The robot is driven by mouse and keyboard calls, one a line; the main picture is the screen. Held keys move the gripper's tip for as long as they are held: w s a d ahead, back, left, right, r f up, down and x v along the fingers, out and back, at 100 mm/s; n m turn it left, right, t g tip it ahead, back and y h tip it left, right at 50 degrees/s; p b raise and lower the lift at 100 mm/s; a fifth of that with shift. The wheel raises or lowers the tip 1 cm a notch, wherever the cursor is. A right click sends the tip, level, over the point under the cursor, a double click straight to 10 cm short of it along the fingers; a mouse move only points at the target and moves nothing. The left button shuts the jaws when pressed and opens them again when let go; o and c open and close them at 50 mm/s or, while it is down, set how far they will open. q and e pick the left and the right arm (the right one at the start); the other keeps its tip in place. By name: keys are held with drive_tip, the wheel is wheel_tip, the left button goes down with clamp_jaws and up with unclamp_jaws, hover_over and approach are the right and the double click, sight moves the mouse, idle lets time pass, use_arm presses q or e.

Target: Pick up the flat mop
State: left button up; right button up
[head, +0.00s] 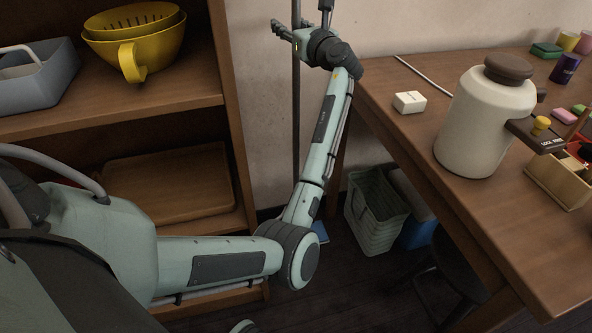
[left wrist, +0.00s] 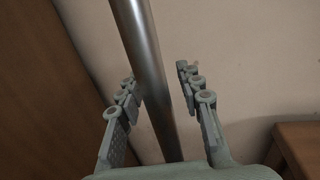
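The flat mop's grey metal pole (head: 296,105) stands upright against the wall, just right of the shelf. A small blue piece (head: 320,231) on the floor near its foot may be the mop head; my arm hides most of that area. My left gripper (head: 286,36) is high up at the pole. In the left wrist view the pole (left wrist: 143,62) passes between the two spread fingers of the gripper (left wrist: 160,85), nearer the left finger. The fingers are open, and I cannot tell whether one touches the pole. My right gripper is not in view.
A wooden shelf (head: 232,130) on the left holds a yellow colander (head: 133,52) and a grey caddy (head: 38,78). A wooden table (head: 420,135) on the right bears a cream jar (head: 484,120) and a white box (head: 409,102). A pale basket (head: 375,215) stands below it.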

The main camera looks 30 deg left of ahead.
use_arm(q)
clamp_jaws()
drive_tip(key=shift+r, duration=0.1)
idle(0.4)
drive_tip(key=shift+r, duration=0.1)
